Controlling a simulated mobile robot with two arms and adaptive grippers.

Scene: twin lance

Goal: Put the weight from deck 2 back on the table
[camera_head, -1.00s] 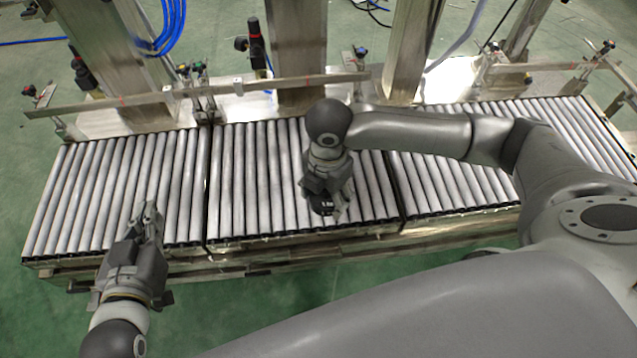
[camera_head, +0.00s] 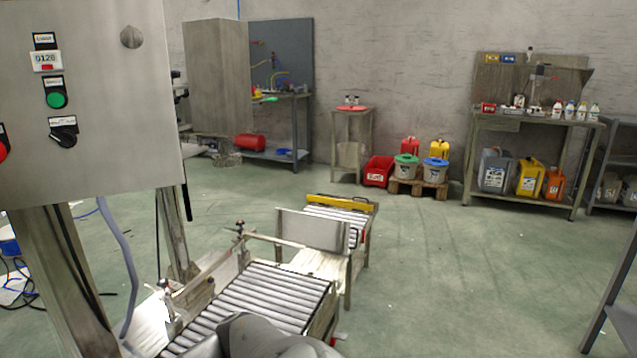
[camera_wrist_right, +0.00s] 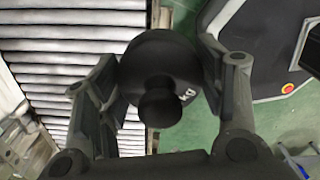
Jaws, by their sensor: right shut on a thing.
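In the right wrist view, my right gripper (camera_wrist_right: 163,72) is shut on a dark, round weight (camera_wrist_right: 152,50) with a knob and a partly visible white "kg" mark. Silver conveyor rollers (camera_wrist_right: 75,72) show beside and behind it at the left, with green floor at the right. In the head view, a small table (camera_head: 352,118) stands against the back wall with a red mat or tray (camera_head: 350,108) and a few small items on top. The right gripper and the weight are hidden in the head view. My left gripper is out of view.
A roller conveyor (camera_head: 262,295) runs in the lower foreground, with another short roller section (camera_head: 335,222) beyond. A control panel (camera_head: 115,95) blocks the left. A workbench (camera_head: 525,122) with bottles is at the back right. Open green floor (camera_head: 450,260) lies between.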

